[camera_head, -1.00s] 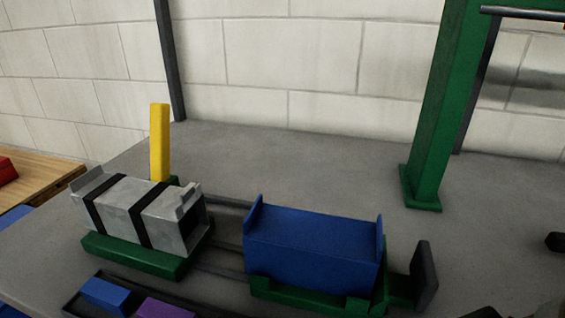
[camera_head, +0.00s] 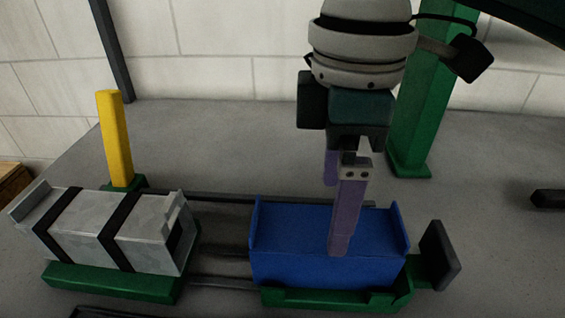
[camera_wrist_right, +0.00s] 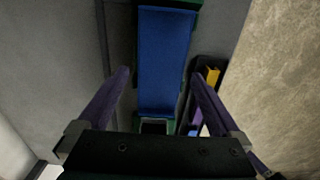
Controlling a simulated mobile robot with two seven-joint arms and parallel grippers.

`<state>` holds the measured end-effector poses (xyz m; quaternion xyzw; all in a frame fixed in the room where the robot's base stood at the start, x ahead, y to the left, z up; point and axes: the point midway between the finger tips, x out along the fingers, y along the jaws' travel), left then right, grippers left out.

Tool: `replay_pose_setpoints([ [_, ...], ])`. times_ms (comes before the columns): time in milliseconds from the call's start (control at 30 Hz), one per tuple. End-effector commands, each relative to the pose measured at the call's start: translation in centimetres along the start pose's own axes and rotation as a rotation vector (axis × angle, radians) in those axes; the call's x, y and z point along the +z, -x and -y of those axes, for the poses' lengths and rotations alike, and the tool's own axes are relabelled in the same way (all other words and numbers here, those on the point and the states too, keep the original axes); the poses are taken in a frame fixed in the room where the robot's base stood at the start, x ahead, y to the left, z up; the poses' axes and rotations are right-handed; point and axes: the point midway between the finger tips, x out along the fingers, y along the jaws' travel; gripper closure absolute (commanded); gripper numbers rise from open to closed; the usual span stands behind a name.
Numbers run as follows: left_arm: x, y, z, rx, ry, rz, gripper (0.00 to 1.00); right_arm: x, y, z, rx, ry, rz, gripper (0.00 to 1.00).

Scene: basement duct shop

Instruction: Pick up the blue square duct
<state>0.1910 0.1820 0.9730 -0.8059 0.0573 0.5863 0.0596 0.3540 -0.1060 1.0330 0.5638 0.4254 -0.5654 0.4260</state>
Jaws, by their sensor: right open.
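The blue square duct (camera_head: 290,240) sits in a green cradle (camera_head: 330,299) on a railed fixture in the head view, with a raised flange at each end. My right gripper (camera_head: 335,215) points down over the duct, one finger in front of its top and the other behind. In the right wrist view the duct (camera_wrist_right: 163,60) lies between the two spread fingers (camera_wrist_right: 160,76); I cannot tell whether they touch it. The gripper is open and holds nothing. My left gripper is not in view.
A grey duct with two black straps (camera_head: 100,230) sits on a green cradle at left, before a yellow post (camera_head: 115,140). A dark plate (camera_head: 440,255) stands right of the blue duct. A green column (camera_head: 412,140) rises behind. A dark tray (camera_wrist_right: 203,65) shows beside the duct.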

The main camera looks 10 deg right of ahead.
Motion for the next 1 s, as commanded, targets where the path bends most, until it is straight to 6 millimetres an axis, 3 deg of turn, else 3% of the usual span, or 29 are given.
replay_pose_setpoints([
  [100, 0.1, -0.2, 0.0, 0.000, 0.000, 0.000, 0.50, 0.0, -2.0, 0.1, -0.003, -0.002, 0.002, 0.00],
  [267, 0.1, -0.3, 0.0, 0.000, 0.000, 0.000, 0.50, -0.1, -3.4, 0.1, -0.001, -0.001, -0.001, 0.00],
  [600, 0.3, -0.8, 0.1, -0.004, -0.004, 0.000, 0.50, -0.4, -8.1, 0.2, 0.000, -0.001, 0.000, 0.00],
  [867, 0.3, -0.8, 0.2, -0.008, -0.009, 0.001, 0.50, -0.4, -8.4, 0.1, 0.002, 0.000, -0.002, 0.00],
  [1000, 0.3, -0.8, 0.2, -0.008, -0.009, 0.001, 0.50, -0.4, -8.3, 0.1, 0.002, 0.000, -0.002, 0.14],
])
